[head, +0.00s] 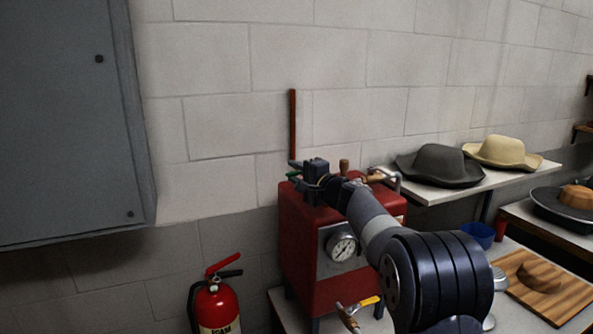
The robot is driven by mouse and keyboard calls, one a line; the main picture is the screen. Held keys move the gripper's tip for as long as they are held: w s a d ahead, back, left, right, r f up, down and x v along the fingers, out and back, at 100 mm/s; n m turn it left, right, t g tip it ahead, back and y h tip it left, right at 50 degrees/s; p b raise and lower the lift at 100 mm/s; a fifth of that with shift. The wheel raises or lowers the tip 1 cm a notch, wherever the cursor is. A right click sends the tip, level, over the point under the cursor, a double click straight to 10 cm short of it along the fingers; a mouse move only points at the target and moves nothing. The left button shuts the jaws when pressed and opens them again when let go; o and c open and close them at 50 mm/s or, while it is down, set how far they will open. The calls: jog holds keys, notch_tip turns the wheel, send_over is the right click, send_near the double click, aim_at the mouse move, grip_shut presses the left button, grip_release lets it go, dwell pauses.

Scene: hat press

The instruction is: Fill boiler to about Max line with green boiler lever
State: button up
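The boiler is a red box (303,262) on a light table, with a round gauge (342,247) on its front plate. A small part of the green boiler lever (293,175) shows at the top left of the boiler. My gripper (312,178) is over the boiler top, just right of the green lever. Its fingers are small and dark here, so I cannot tell whether they are open or touch the lever. My arm covers the boiler's right side. I cannot make out a Max line or a water level.
A reddish-brown upright pipe (293,125) rises behind the boiler. A yellow-handled valve (368,301) sits low in front. A fire extinguisher (217,307) stands left; a grey cabinet (65,120) hangs above. Hats, including a dark one (440,166), lie on a shelf at right.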

jog(key=shift+c, duration=0.4)
grip_shut()
